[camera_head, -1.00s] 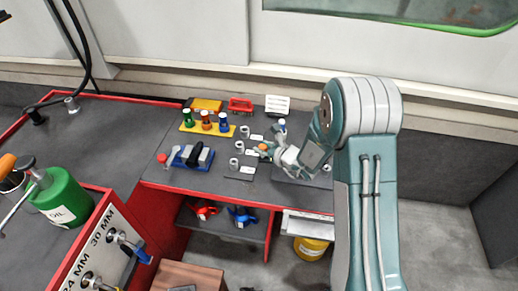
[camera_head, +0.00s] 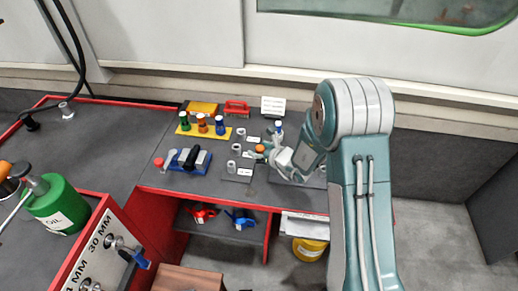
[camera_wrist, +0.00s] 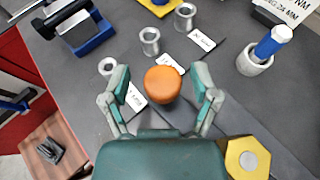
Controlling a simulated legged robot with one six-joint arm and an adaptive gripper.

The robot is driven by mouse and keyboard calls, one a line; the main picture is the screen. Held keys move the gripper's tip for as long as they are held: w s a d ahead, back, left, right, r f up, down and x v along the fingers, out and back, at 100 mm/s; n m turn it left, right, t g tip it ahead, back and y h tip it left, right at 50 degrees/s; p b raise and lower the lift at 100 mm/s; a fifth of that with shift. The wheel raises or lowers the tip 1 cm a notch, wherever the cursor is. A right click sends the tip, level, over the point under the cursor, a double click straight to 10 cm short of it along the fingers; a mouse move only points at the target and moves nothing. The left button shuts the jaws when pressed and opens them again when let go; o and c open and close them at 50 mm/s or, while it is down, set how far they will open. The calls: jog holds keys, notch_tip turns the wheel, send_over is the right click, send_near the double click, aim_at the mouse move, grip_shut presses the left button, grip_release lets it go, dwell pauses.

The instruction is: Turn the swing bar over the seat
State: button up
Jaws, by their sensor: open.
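An orange round knob (camera_wrist: 163,84) stands between the two open fingers of my gripper (camera_wrist: 160,92) in the wrist view, with a gap on each side. It also shows as a small orange spot (camera_head: 259,148) in the head view, beside my gripper (camera_head: 267,155) over the bench. I cannot clearly tell the swing bar itself; any bar under the knob is hidden by the knob and my gripper. A yellow hexagonal piece (camera_wrist: 242,163) lies at lower right, partly hidden by my gripper.
Several metal sleeves (camera_wrist: 149,41) with white labels stand close beyond and left of the knob. A blue holder (camera_head: 188,165) and a yellow rack (camera_head: 192,130) with coloured-top bottles stand further left. A green oil can (camera_head: 58,207) is at far left.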

jog(key=v, duration=1.2)
jog(key=shift+f, duration=0.15)
